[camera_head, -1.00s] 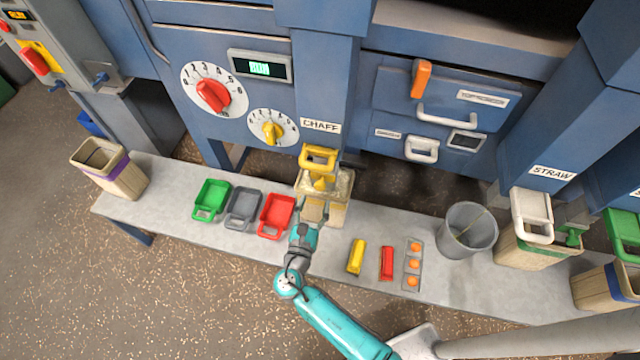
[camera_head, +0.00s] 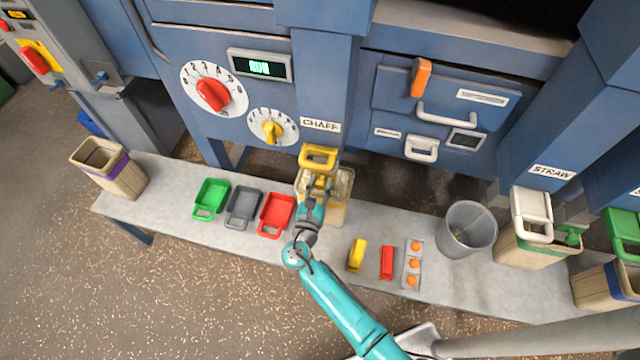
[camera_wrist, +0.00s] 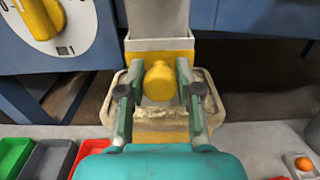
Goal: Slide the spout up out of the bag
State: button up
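The yellow spout (camera_head: 318,155) hangs at the lower end of the blue CHAFF chute. Its lower part reaches into the mouth of a tan bag (camera_head: 341,188) on the bench. In the wrist view, a yellow knob (camera_wrist: 158,80) sticks out from the spout's yellow band, with the bag's rim (camera_wrist: 205,88) around it. My gripper (camera_head: 319,184) is at the front of the spout, over the bag's mouth. In the wrist view my gripper (camera_wrist: 156,82) is open, with one finger on each side of the knob and a visible gap. The spout's lower end is hidden.
The grey bench (camera_head: 165,200) carries green (camera_head: 211,197), grey (camera_head: 243,205) and red (camera_head: 276,213) scoops to the left. A yellow piece (camera_head: 356,255), a red piece (camera_head: 387,262) and a metal bucket (camera_head: 467,230) stand to the right. A red dial (camera_head: 212,95) is on the blue machine.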

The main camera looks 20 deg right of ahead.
grip_shut()
notch_tip(320, 180, up, 10)
jog(key=shift+r, duration=0.1)
jog(key=o, duration=0.8)
grip_release()
jog(key=shift+s+a, duration=0.1)
jog(key=shift+a, duration=0.05)
jog(key=v, duration=1.1)
jog(key=shift+s+a, duration=0.15)
jog(key=shift+s, duration=0.15)
